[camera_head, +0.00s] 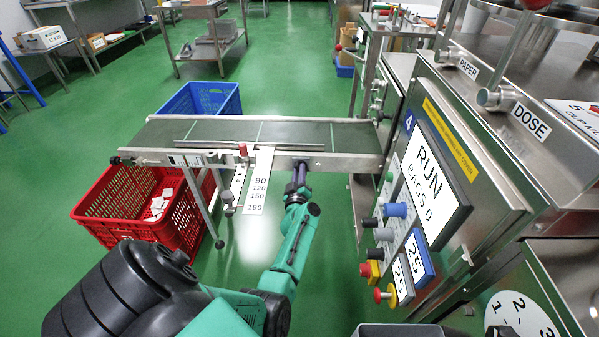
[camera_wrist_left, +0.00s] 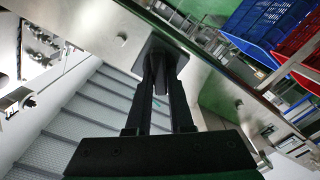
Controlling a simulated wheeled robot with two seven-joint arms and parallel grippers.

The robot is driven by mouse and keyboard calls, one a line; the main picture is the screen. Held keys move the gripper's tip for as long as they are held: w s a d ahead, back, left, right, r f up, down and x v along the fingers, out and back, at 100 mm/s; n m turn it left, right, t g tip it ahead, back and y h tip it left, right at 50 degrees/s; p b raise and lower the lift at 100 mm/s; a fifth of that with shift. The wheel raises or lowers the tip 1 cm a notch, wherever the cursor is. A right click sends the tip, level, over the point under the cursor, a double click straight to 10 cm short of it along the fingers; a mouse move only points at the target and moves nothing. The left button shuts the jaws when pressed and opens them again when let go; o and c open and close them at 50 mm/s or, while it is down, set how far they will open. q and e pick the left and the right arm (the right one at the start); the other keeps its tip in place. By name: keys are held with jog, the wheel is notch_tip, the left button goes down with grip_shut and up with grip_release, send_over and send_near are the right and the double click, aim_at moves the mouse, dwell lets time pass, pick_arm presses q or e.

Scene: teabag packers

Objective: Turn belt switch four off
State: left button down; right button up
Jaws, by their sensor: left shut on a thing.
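The conveyor belt (camera_head: 330,133) runs across the middle of the head view, with a metal rail along its front. My left gripper (camera_head: 301,168) reaches up to the right part of this rail, its fingertips at the rail's front face. In the left wrist view, its two black fingers (camera_wrist_left: 161,62) are shut on a dark switch knob in front of a dark square plate (camera_wrist_left: 150,43). The fingers hide most of the knob, so I cannot read its position. Machine four's display (camera_head: 432,180) reads RUN, BAGS 0. My right gripper does not show.
A red crate (camera_head: 120,226) with several white packets stands under the belt's left end. A blue crate (camera_head: 232,100) stands behind the belt. A number scale (camera_head: 259,185) hangs in front of the rail. Blue and dark knobs (camera_head: 396,210) and red-topped buttons (camera_head: 366,270) project from the right-hand panel.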

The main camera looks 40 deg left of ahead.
pick_arm(q)
jog(key=n+b, duration=0.1)
jog(key=n, duration=0.9)
jog(key=shift+f, duration=0.2)
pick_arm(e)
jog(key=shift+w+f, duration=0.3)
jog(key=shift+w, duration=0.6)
pick_arm(q)
jog(key=shift+n, duration=0.3)
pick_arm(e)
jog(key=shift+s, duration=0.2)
pick_arm(q)
jog(key=c, duration=0.8)
grip_release()
jog(key=shift+w, duration=0.1)
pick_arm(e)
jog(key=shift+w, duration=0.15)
pick_arm(q)
jog(key=shift+f, duration=0.1)
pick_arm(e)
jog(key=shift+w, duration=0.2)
